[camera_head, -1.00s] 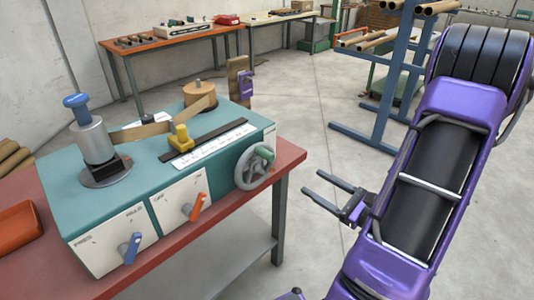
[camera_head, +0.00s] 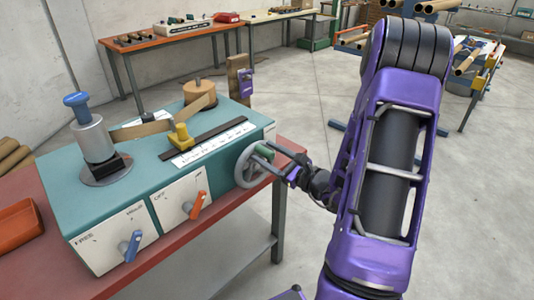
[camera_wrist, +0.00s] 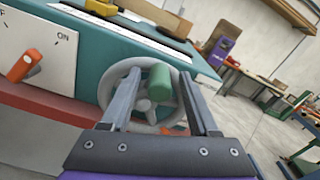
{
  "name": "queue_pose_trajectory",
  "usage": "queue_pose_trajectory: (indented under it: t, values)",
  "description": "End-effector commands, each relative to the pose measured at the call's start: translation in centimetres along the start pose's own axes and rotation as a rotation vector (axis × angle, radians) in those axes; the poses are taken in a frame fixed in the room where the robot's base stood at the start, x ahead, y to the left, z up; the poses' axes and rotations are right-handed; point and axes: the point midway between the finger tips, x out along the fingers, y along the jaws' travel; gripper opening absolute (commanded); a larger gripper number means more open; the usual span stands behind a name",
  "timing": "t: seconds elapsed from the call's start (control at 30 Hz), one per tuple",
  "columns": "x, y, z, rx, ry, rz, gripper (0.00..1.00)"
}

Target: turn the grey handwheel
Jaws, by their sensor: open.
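The grey handwheel (camera_head: 244,169) is on the right end of the teal machine's front (camera_head: 230,150). It has a spoked rim and a green knob that sticks out. In the wrist view the handwheel (camera_wrist: 121,83) sits ahead of my gripper, with the green knob (camera_wrist: 157,79) between the two fingers. My gripper (camera_head: 266,160) is open, its fingers at the wheel's right side. In the wrist view my gripper (camera_wrist: 156,88) has one finger on each side of the knob, with gaps showing. I cannot tell whether either finger touches the wheel. The fingers hide parts of the rim.
An orange lever (camera_head: 198,205) and a blue lever (camera_head: 132,246) stick out from the front panels left of the wheel. The machine stands on a red table (camera_head: 170,262). An orange tray (camera_head: 18,226) lies at the left. The floor right of the table is open.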

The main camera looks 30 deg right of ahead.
Motion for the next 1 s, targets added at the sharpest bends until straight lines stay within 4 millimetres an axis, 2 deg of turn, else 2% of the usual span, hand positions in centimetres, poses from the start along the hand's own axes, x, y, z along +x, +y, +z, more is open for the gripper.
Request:
queue_pose_trajectory:
  t: [0.3, 0.37, 0.6, 0.67, 1.0]
  values:
    - [0.34, -0.01, -0.01, 0.0, 0.0, 0.0, 0.61]
    - [0.34, -0.01, -0.01, 0.0, 0.0, 0.0, 0.52]
    - [0.32, 0.0, -0.01, 0.0, 0.0, 0.0, 0.09]
    - [0.31, 0.0, -0.01, 0.0, 0.0, 0.0, 0.0]
    - [0.3, 0.0, -0.01, 0.0, 0.0, 0.0, 0.0]
